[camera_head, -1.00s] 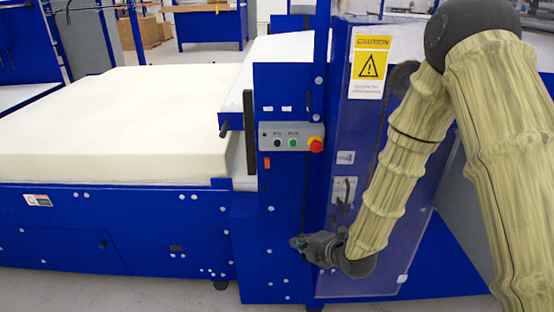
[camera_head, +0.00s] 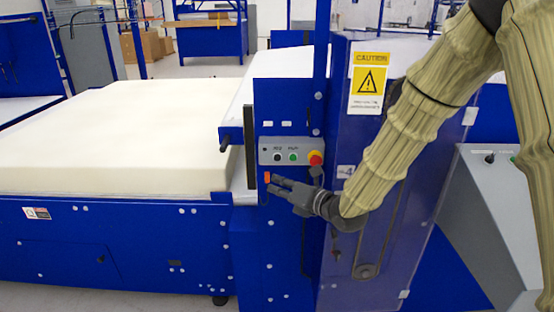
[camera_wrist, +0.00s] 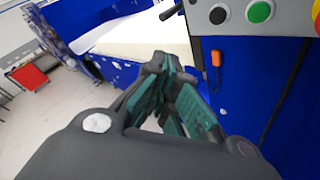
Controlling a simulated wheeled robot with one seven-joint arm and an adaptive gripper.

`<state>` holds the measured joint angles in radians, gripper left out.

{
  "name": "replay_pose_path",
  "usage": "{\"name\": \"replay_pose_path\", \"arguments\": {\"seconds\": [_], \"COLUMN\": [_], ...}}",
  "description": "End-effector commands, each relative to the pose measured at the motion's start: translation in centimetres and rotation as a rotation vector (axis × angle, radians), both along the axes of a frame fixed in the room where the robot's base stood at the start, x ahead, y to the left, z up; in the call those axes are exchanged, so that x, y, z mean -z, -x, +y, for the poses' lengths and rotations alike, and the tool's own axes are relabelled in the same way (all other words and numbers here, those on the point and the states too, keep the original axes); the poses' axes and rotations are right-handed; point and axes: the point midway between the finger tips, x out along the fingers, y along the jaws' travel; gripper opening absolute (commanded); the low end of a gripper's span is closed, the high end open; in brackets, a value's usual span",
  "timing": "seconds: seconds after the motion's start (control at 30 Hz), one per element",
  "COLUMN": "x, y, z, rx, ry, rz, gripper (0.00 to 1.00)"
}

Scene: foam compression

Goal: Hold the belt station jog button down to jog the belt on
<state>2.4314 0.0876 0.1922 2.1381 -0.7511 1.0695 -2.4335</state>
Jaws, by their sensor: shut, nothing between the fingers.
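The belt station's grey control box (camera_head: 291,150) is on the blue upright. It carries a black button (camera_head: 277,157), a green button (camera_head: 293,156) and a red emergency stop (camera_head: 315,158) on yellow. The wrist view shows the black button (camera_wrist: 218,15) and green button (camera_wrist: 260,12) at the top edge, with the red stop partly cut off. The small labels are too blurred to read surely. My gripper (camera_head: 271,183) is shut and empty, just below the box and apart from the buttons. Its fingers also show in the wrist view (camera_wrist: 163,62).
A cream foam block (camera_head: 110,135) lies on the belt bed at left. An orange switch (camera_head: 267,177) hangs beside my fingertips. A clear guard panel with a caution sign (camera_head: 369,83) stands at right. A grey console (camera_head: 495,205) stands farther right.

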Motion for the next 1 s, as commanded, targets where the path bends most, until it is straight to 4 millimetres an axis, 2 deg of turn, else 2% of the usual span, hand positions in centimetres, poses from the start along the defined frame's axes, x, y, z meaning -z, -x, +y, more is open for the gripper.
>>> {"name": "replay_pose_path", "arguments": {"seconds": [0.17, 0.67, 0.7, 1.0], "x": [-0.2, -0.3, 0.2, 0.1], "y": [-0.7, -6.1, -6.5, -8.5], "z": [0.0, -0.1, 0.0, 0.0], "rx": [0.001, 0.002, 0.001, 0.001], "ry": [-0.001, -0.003, -0.001, 0.001], "rz": [0.002, 0.001, 0.0, 0.0], "gripper": [0.0, 0.0, 0.0, 0.0]}}
